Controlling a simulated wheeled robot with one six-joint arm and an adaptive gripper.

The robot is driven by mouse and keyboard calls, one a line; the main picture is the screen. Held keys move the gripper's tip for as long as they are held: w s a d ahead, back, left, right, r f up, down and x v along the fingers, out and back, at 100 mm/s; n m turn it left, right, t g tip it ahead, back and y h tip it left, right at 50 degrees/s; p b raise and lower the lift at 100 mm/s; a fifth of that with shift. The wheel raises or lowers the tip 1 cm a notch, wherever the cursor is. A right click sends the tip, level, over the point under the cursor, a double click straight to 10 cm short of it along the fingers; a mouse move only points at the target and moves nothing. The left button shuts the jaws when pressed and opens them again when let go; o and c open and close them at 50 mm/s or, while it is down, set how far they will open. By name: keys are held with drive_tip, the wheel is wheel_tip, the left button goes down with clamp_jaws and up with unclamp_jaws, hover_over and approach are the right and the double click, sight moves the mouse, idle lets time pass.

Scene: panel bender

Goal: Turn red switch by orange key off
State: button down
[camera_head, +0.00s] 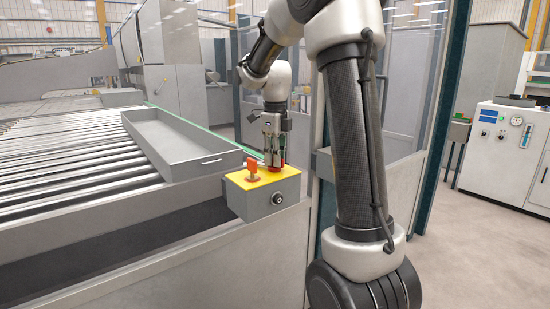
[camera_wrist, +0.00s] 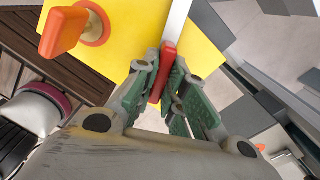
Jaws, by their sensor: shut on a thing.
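A grey box with a yellow top (camera_head: 262,179) sits at the corner of the roller table. An orange key (camera_head: 253,168) stands upright on the left of the yellow top; in the wrist view the orange key (camera_wrist: 66,32) is at the upper left, in a round orange base. My gripper (camera_head: 274,164) points down over the right part of the yellow top. In the wrist view my gripper (camera_wrist: 166,88) has its green-padded fingers on either side of the red switch (camera_wrist: 164,72), shut on it. The lower part of the switch is partly hidden by the fingers.
A grey tray (camera_head: 182,143) lies on the rollers left of the box. A round black knob (camera_head: 278,198) is on the box's front. A glazed enclosure panel stands close behind my arm. A white control cabinet (camera_head: 500,150) is at the right, with open floor before it.

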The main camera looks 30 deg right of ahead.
drive_tip(key=c, duration=1.5)
unclamp_jaws()
wheel_tip(320, 180, up, 12)
drive_tip(key=shift+r, duration=0.1)
